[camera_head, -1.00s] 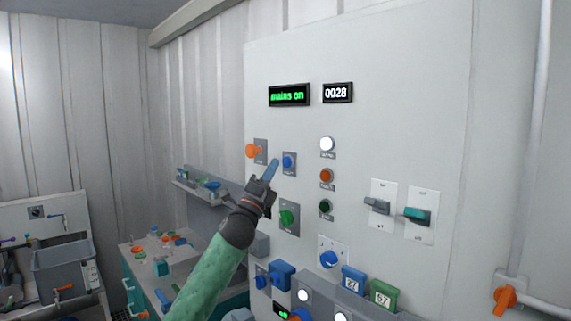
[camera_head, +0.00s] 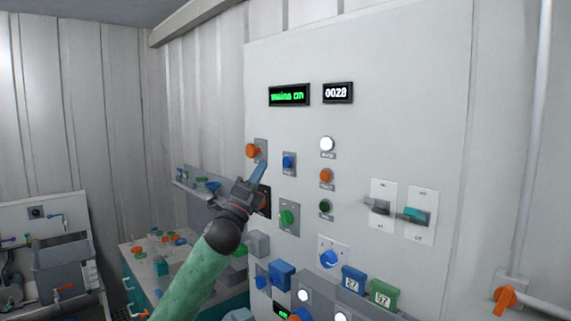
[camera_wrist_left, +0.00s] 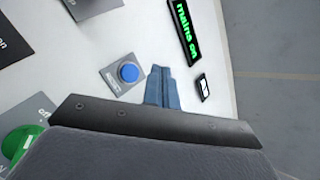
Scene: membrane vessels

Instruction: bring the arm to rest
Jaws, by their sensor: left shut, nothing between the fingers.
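My left arm, with a green sleeve, comes in from the lower left in the head view. Its gripper (camera_head: 262,168) is shut and empty, with blue fingers pointing up in front of the panel (camera_head: 420,120). The fingertips lie just below the orange knob (camera_head: 252,151) and left of the blue button (camera_head: 288,162) in the picture. In the left wrist view the shut fingers (camera_wrist_left: 161,85) show beside the blue button (camera_wrist_left: 128,72), apart from it in the picture. The right gripper is not in view.
The display (camera_head: 289,96) reads "mains on". Two lever switches (camera_head: 378,206) (camera_head: 416,214) sit on the panel's right side. A green knob (camera_head: 287,217) and a blue knob (camera_head: 329,259) are lower down. A bench (camera_head: 130,248) with small parts stands at left.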

